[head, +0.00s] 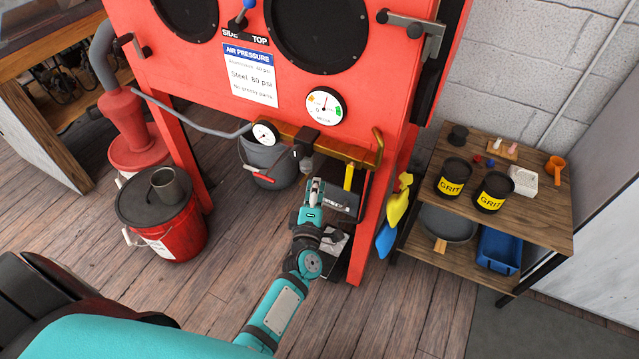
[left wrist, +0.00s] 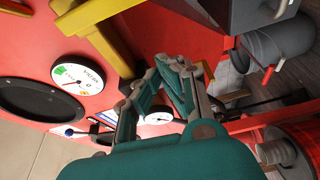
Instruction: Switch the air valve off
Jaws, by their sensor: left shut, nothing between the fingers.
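A yellow lever (head: 348,177) hangs below the brass pipe (head: 335,147) on the front of the red blast cabinet (head: 205,85); I take it for the air valve's handle. A dark regulator (head: 305,145) sits on the pipe to its left. My left gripper (head: 316,186) is shut and empty, just left of and slightly below the lever in the head view; I cannot tell whether they touch. In the left wrist view the shut fingers (left wrist: 178,68) point towards the pipework, with a yellow bar (left wrist: 118,45) beside them. My right gripper is out of view.
A pressure gauge (head: 264,134) and a media gauge (head: 326,106) are on the cabinet. A grey bucket (head: 270,160) stands behind the regulator. Red cabinet legs (head: 373,225) flank the space. A wooden shelf (head: 535,215) with grit cans stands at right.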

